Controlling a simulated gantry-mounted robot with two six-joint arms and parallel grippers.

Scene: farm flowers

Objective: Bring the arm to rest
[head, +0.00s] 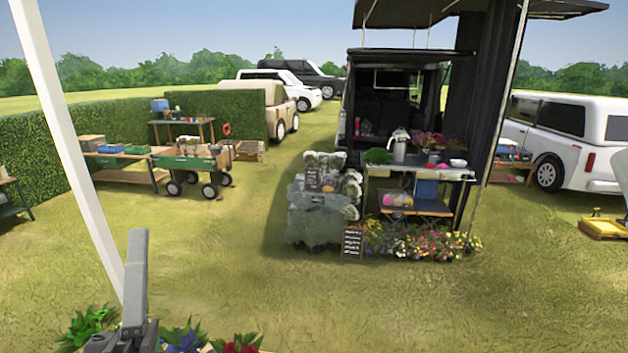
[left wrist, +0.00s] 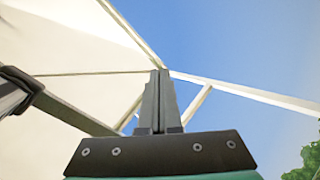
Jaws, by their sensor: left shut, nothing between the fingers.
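My left gripper (head: 136,285) shows at the lower left of the head view, raised and pointing up, above some flowers. In the left wrist view its two grey fingers (left wrist: 159,100) stand side by side, pressed together with nothing between them. Behind them in that view are a pale canopy and blue sky, so it points upward. My right gripper is not in view.
Flowers with green leaves (head: 182,340) line the bottom edge of the head view below my left gripper. A white pole (head: 70,150) rises close beside it. Open grass (head: 220,270) lies beyond, with a flower stand (head: 420,240) and a cart (head: 190,162) farther off.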

